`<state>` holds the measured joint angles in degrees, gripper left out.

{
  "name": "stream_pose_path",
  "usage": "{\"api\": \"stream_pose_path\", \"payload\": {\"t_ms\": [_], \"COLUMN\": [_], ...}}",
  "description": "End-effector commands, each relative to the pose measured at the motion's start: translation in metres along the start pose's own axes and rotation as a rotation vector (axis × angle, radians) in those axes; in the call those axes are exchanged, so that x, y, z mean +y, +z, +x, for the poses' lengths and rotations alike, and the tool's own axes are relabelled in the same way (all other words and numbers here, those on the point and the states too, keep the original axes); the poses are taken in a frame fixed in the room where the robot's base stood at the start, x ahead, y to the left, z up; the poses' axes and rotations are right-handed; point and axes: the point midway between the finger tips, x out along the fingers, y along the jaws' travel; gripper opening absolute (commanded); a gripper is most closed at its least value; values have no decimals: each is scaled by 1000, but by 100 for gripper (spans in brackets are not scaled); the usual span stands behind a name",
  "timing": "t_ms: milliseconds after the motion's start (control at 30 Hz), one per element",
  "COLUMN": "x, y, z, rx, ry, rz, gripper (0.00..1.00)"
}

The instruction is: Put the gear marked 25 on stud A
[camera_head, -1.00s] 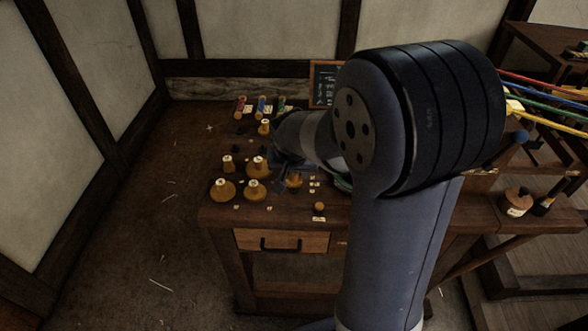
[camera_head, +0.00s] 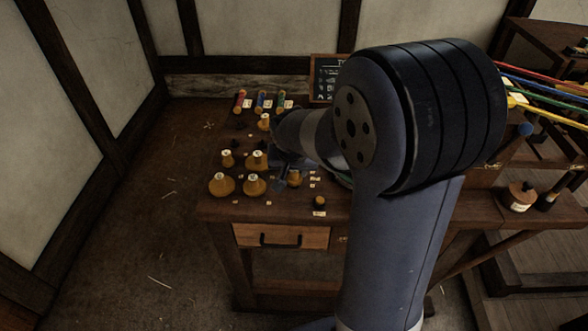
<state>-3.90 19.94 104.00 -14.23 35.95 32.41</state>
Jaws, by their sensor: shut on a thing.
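Several brass-coloured gears with pale tags stand on the wooden bench: a wide one (camera_head: 222,185) at the front left, one beside it (camera_head: 255,185), a small one (camera_head: 227,158), one behind (camera_head: 257,160) and one farther back (camera_head: 264,122). The marks on their tags are too small to read. My gripper (camera_head: 287,182) is low over the bench, right of these gears, shut on a brass-coloured gear (camera_head: 295,179). My arm partly covers the gripper and the bench behind it. I cannot tell which stud is A.
The bench (camera_head: 225,210) has a drawer (camera_head: 281,237) in front. Red, blue and green spools (camera_head: 261,101) stand at the back, near a dark board (camera_head: 325,80). Small pale labels and a round knob (camera_head: 319,202) lie at the front right. Coloured ropes stretch at the right.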

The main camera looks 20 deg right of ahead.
Motion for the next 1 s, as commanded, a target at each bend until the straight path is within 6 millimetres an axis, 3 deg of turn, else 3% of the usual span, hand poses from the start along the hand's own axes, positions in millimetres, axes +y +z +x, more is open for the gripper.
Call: {"api": "stream_pose_path", "payload": {"t_ms": [1000], "x": [0], "y": [3], "z": [8], "rx": [1], "ry": [0], "rz": [0], "gripper": [14]}}
